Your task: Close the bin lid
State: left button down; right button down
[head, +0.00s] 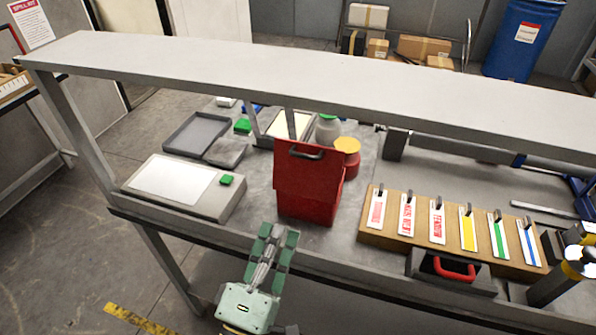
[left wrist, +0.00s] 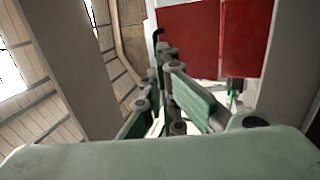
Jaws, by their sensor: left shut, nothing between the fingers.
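The red bin (head: 308,207) stands on the bench near the middle of the head view. Its red lid (head: 303,176), with a dark handle (head: 307,153) near the upper edge, shows as a steep panel facing me above the bin's front. I cannot tell the lid's exact angle. My left gripper (head: 279,234) is shut and empty, just in front of and below the bin; a small gap or contact cannot be told. In the left wrist view the gripper's green fingers (left wrist: 170,85) point toward red surfaces of the bin (left wrist: 190,40). My right gripper is not in view.
A grey shelf (head: 330,84) spans above the bench. A scale (head: 172,186) and a grey tray (head: 196,133) lie left of the bin. A wooden tag rack (head: 393,240) stands to the right.

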aim_at(298, 172)
pick_arm(q)
jog(key=p+x, duration=0.2)
jog(key=x, duration=0.2)
jog(key=p+x, duration=0.1)
jog(key=x, duration=0.4)
jog(key=p+x, duration=0.2)
jog(key=x, duration=0.3)
jog(key=shift+a+r+p, duration=0.25)
jog(key=shift+p, duration=0.1)
